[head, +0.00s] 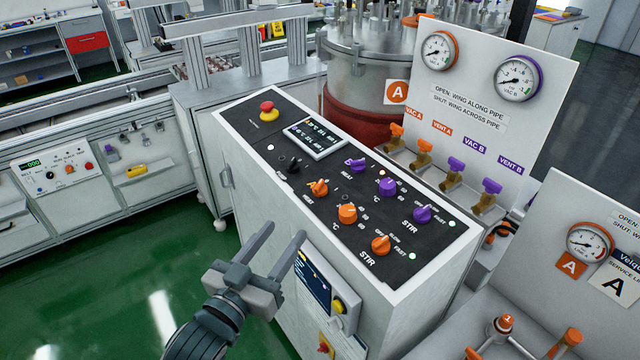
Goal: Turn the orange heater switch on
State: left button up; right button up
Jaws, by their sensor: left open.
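The orange heater switch (318,187) is a small winged knob marked HEAT. It is on the black control panel (405,270) on top of the white cabinet, in the left part of the orange row. Its exact setting is too small to read. To its right are the orange temperature dial (347,213) and the orange STIR knob (381,245). My left gripper (287,233) is open and empty, its two fingers pointing up towards the panel's near edge. It is below and left of the switch in the picture, apart from it. My right gripper is not in view.
A purple heater switch (355,165), purple dial (388,186) and purple STIR knob (423,214) form a row behind. A black switch (293,165), display (316,138) and red emergency button (267,109) are further left. Valves (424,155) and gauges stand behind the panel.

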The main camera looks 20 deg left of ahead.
aim_at(316, 190)
pick_arm(q)
jog(key=w+p, duration=0.2)
jog(key=w, duration=0.3)
jog(key=w+d+p, duration=0.1)
jog(key=w, duration=0.4)
jog(key=w+d+p, duration=0.1)
jog(key=w+p, duration=0.1)
jog(key=w, duration=0.4)
jog(key=shift+d+r+p, duration=0.1)
jog(key=shift+d+p, duration=0.05)
jog(key=shift+p, duration=0.15)
jog(key=shift+w+d, duration=0.1)
jog(key=shift+w, duration=0.55)
jog(key=c, duration=1.1)
jog(key=shift+o, duration=0.2)
